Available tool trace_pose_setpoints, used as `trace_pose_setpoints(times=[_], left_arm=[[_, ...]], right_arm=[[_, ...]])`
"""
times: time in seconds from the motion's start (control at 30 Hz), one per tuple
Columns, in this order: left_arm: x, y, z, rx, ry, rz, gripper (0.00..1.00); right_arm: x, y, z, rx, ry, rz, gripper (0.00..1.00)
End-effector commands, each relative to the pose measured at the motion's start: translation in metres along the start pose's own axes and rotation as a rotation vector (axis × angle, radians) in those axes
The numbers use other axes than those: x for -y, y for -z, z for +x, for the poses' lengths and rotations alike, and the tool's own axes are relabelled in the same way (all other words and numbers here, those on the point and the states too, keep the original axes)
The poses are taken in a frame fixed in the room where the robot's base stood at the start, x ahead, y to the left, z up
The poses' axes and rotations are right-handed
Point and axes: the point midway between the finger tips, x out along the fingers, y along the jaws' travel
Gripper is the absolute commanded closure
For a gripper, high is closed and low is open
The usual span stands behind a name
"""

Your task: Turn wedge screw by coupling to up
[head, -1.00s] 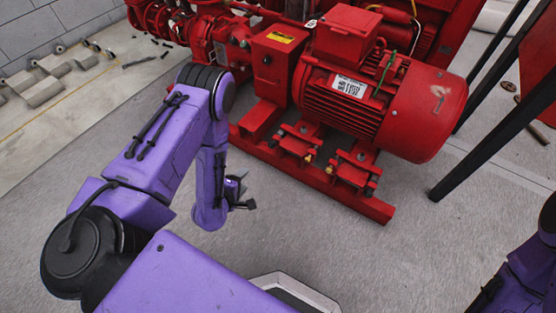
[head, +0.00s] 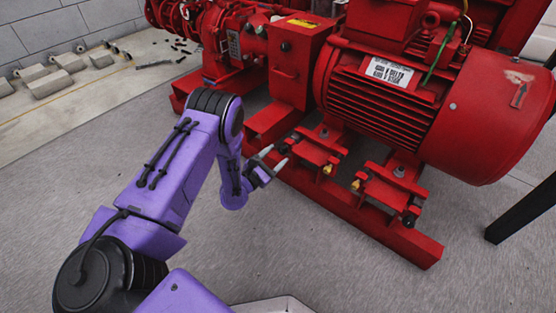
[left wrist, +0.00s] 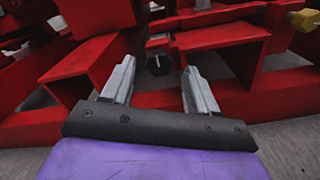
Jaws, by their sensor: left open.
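The red motor (head: 395,100) stands on a red base frame (head: 340,212), with two red wedge mounts under it. The mount nearer the coupling side (head: 318,152) is just beyond my left gripper (head: 274,157). In the left wrist view, a dark screw head (left wrist: 158,64) faces me, a little past the fingertips and between them. My left gripper (left wrist: 157,80) is open, with its two grey fingers apart and nothing between them. It appears not to touch the screw. The screw's wedge position is too small to tell. My right gripper is not in view.
A yellow-tipped part (left wrist: 305,20) is at the upper right of the left wrist view. Red box-shaped frame members (left wrist: 222,55) flank the screw closely. A black leg (head: 522,208) stands at the right. The grey floor in front is clear.

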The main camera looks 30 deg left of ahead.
Motion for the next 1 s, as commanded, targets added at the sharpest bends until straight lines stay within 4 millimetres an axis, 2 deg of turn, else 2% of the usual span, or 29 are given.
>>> trace_pose_setpoints(times=[0.03,0.17,0.43,0.6,1.0], left_arm=[[0.002,0.003,0.008,0.004,0.000,0.001,0.41],[0.000,0.002,0.019,0.000,-0.001,0.001,0.41],[-0.002,0.001,0.020,-0.002,-0.003,0.001,0.41],[-0.002,0.001,0.020,-0.003,-0.003,0.001,0.96],[-0.003,0.000,0.020,-0.003,-0.003,0.056,0.97]], right_arm=[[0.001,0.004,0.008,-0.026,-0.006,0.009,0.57],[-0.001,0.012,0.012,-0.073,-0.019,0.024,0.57],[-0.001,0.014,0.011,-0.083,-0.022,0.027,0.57],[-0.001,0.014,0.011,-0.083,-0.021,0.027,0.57],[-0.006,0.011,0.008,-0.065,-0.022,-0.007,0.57]])
